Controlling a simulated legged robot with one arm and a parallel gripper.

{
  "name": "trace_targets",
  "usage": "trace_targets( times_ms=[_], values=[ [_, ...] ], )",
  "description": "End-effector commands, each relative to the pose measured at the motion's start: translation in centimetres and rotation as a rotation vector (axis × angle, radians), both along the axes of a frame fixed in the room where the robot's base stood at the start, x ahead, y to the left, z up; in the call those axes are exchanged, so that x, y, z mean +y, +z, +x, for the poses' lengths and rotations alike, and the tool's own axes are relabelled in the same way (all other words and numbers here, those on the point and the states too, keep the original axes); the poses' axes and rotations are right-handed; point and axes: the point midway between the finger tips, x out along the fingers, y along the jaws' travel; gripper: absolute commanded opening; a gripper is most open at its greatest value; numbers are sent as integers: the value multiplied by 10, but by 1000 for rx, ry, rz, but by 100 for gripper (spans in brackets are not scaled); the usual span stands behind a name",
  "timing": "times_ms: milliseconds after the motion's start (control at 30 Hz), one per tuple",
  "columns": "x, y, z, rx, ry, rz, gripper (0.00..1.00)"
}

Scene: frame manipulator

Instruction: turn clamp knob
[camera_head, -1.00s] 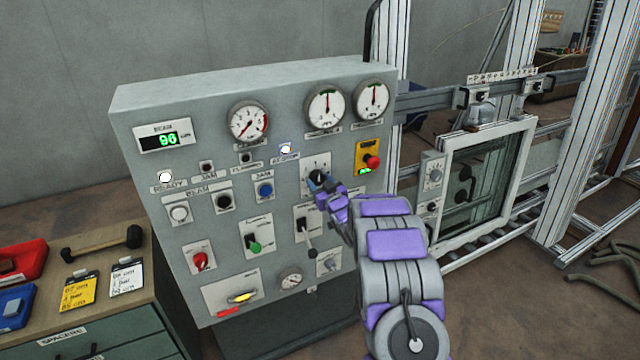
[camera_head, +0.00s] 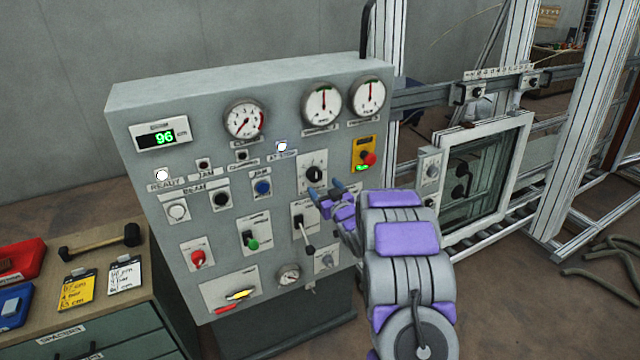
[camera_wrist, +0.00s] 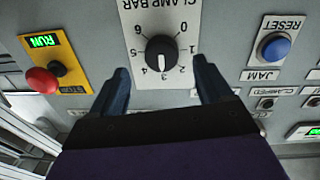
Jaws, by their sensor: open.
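The clamp knob (camera_wrist: 161,53) is a black round knob with a white pointer line on a white plate marked CLAMP BAR. In the wrist view it sits upside down, its pointer near the 3. In the head view the knob (camera_head: 314,174) is on the grey panel, left of the red stop button. My gripper (camera_head: 325,193) is open and just below and in front of the knob. In the wrist view my gripper's two dark fingers (camera_wrist: 163,84) stand apart on either side below the knob, with nothing between them, clear of it.
The panel (camera_head: 130,105) also bears a red stop button (camera_head: 368,158), a blue reset button (camera_head: 263,187), a black lever (camera_head: 304,234) and several gauges. A workbench (camera_head: 110,322) with tools stands at lower left. A framed glass unit (camera_head: 485,175) stands at right.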

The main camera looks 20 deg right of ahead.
Motion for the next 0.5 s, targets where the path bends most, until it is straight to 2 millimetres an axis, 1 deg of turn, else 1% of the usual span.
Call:
trace_targets(
  times_ms=[33, 500],
  values=[
    [-1, 0, -9, 2, -2, 1, 79],
    [0, -1, -89, 2, -2, 2, 79]
  ],
)
